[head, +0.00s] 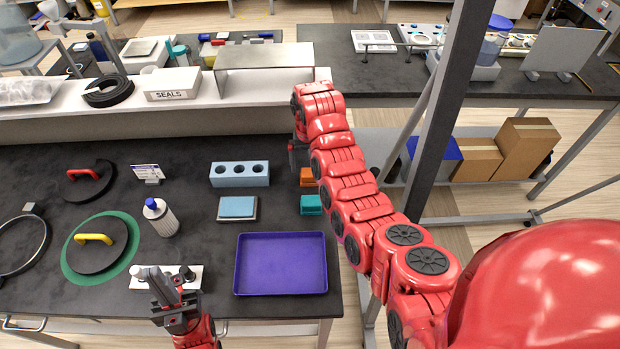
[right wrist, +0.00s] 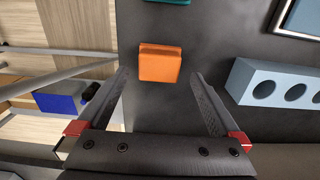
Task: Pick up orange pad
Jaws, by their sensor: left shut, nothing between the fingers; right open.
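The orange pad (head: 307,178) lies on the dark bench, partly hidden by my right arm in the head view. In the right wrist view the whole orange pad (right wrist: 160,63) shows as a small block. My right gripper (right wrist: 160,76) is open, with its fingertips to either side of the pad's near edge in that view and nothing held. In the head view my right gripper (head: 294,153) is mostly hidden behind its own arm. My left gripper (head: 165,285) is shut and empty, at the bench's front by a white block with dark knobs (head: 190,275).
A teal pad (head: 311,204) lies just in front of the orange one. A blue block with holes (head: 240,174), a blue-topped pad (head: 238,207) and a purple tray (head: 281,264) are nearby. A raised white ledge (head: 215,112) runs behind. A dark post (head: 440,130) stands right.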

